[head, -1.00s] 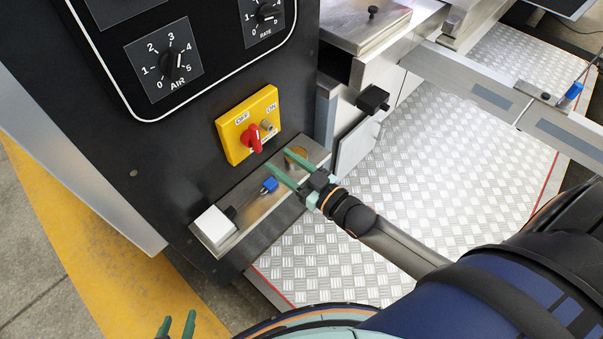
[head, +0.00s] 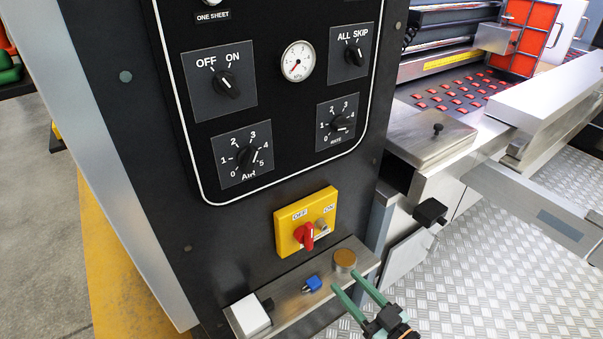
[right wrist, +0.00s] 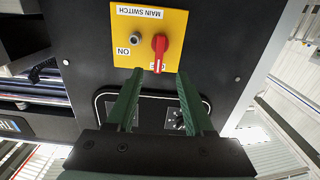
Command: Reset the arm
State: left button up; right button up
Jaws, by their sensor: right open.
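My right gripper (head: 347,296) is open and empty, its green fingers over the front edge of the small metal ledge in the head view. Its parted fingers also show in the right wrist view (right wrist: 155,95), with nothing between them. The yellow main switch plate (head: 306,222) with its red knob (head: 306,236) is on the black machine front above the ledge. The red knob also shows in the right wrist view (right wrist: 160,52), beyond the fingertips and apart from them. My left gripper is out of the head view.
A metal ledge (head: 283,312) below the switch bears a blue piece (head: 312,284), a brass round piece (head: 344,260) and a white block (head: 249,316). The black control panel (head: 275,120) has several dials. A black knob (head: 431,212) juts out at right. The checkered floor plate (head: 480,260) is open.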

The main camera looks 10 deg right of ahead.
jog(key=s+a+f+m+g+h+p, duration=0.1)
jog(key=s+f+g+h+p, duration=0.1)
jog(key=s, duration=0.4)
jog(key=s+a+f+m+g+h+p, duration=0.1)
jog(key=s+a+f+g+p, duration=0.1)
jog(key=s+f+g+p, duration=0.2)
notch_tip(320, 180, down, 3)
jog(key=shift+s+r+g+h, duration=0.2)
jog(key=shift+s+g+h, duration=0.2)
jog(key=shift+s+g, duration=0.55)
jog(key=shift+s+a, duration=0.1)
jog(key=shift+s, duration=0.05)
